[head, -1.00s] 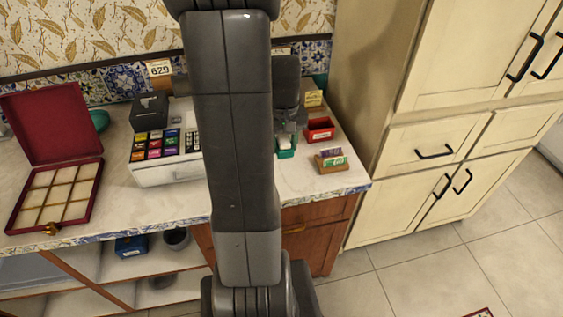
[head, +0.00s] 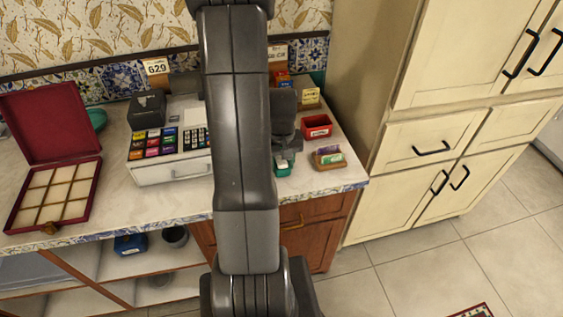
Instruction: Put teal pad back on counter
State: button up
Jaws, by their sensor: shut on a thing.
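The teal pad (head: 284,170) is a small teal block with a pale patch on top, over the right part of the counter (head: 313,180) in the head view. My gripper (head: 283,157) points down and is shut on it. The gripper and my arm hide part of the pad. I cannot tell whether the pad touches the counter or hangs just above it.
A red tray (head: 317,126) and a wooden holder with cards (head: 329,158) stand to the right of the pad. A cash register (head: 170,172) is to the left, partly behind my arm. An open red box (head: 55,195) lies far left. Bare counter lies around the pad.

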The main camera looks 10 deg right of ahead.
jog(key=shift+f, duration=0.2)
jog(key=o, duration=1)
jog(key=shift+r, duration=0.1)
notch_tip(320, 180, up, 12)
jog(key=shift+r, duration=0.15)
notch_tip(320, 180, down, 13)
jog(key=shift+r, duration=0.1)
jog(key=shift+w+r, duration=0.1)
jog(key=shift+r, duration=0.75)
